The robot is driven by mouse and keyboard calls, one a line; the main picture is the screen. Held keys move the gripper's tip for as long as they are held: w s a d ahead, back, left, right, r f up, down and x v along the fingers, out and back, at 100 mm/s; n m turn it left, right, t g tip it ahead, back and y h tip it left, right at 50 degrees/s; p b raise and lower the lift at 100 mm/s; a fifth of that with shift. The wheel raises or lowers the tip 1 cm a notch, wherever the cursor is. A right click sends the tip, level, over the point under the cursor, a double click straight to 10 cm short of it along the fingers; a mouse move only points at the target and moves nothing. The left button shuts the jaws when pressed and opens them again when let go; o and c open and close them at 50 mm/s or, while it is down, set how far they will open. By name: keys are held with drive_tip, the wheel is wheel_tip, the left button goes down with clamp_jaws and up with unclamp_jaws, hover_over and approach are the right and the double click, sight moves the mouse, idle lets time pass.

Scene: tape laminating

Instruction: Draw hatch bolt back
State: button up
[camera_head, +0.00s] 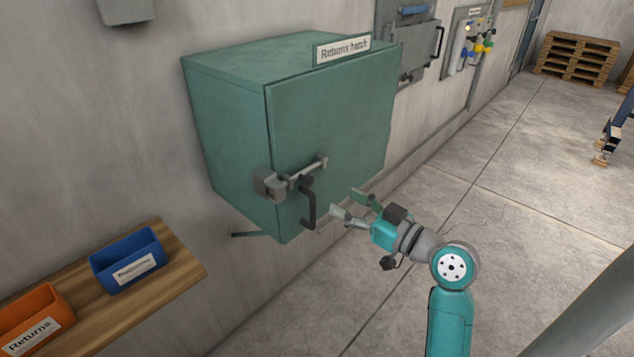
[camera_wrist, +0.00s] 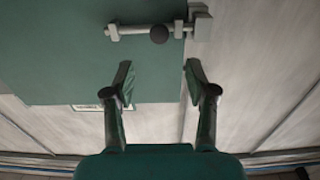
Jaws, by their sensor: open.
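The green hatch (camera_head: 330,115) is a wall box with a shut front door, labelled "Returns hatch". Its grey bolt (camera_head: 293,178) lies across the door's lower left part, with a block at the left edge. A dark round knob (camera_head: 306,182) sits on the bolt. The bolt also shows at the top of the wrist view (camera_wrist: 138,31), with its knob (camera_wrist: 158,34) centred beyond my fingertips. My gripper (camera_head: 346,202) is open and empty, to the right of the knob in the head view and apart from it. How far the bolt sits inside the block is unclear.
A black pull handle (camera_head: 309,210) hangs just below the knob, close to my fingers. A wooden shelf (camera_head: 185,275) at lower left holds a blue bin (camera_head: 125,265) and an orange bin (camera_head: 30,315).

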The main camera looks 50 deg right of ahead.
sight(310, 181)
drive_tip(key=w, duration=1)
drive_tip(key=shift+w+a+r, duration=0.1)
drive_tip(key=shift+w, duration=0.25)
clamp_jaws()
